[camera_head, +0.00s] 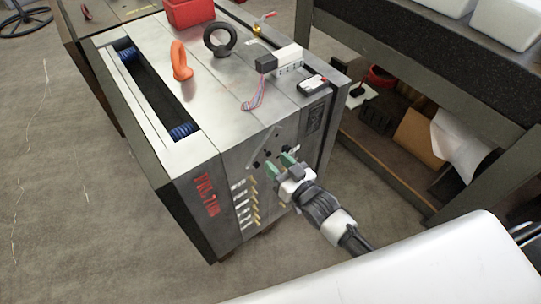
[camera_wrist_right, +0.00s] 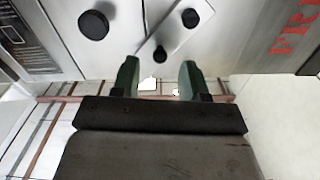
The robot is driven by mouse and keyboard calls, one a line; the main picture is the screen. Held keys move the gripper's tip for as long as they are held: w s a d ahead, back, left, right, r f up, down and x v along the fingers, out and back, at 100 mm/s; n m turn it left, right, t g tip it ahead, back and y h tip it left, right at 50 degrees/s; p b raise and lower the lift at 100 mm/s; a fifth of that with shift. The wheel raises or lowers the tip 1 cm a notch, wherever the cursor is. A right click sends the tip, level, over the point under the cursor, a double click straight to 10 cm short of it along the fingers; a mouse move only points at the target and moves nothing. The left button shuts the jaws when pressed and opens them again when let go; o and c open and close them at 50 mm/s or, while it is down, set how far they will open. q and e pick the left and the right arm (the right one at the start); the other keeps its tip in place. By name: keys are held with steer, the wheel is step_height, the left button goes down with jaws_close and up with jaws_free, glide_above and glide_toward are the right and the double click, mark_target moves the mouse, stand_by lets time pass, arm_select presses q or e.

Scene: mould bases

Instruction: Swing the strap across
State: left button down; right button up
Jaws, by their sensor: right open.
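The mould base (camera_head: 165,170) is a grey steel block with red lettering on its front. The strap (camera_head: 264,143) appears as a flat grey plate set diagonally on the front face, with dark round bolt heads around it. In the right wrist view, the strap (camera_wrist_right: 172,22) slants above my fingers, and a large black knob (camera_wrist_right: 93,25) is up to the left. My right gripper (camera_head: 279,164) is open in front of that face, just below the strap. In the wrist view its green fingers (camera_wrist_right: 159,75) are apart with a small dark bolt just beyond them. Contact is unclear.
Brass fittings (camera_head: 254,202) line the front, left of my gripper. A workbench (camera_head: 440,90) stands to the right.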

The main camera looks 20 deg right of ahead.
mark_target(270, 156)
steer(key=shift+x, duration=1.75)
jaws_close()
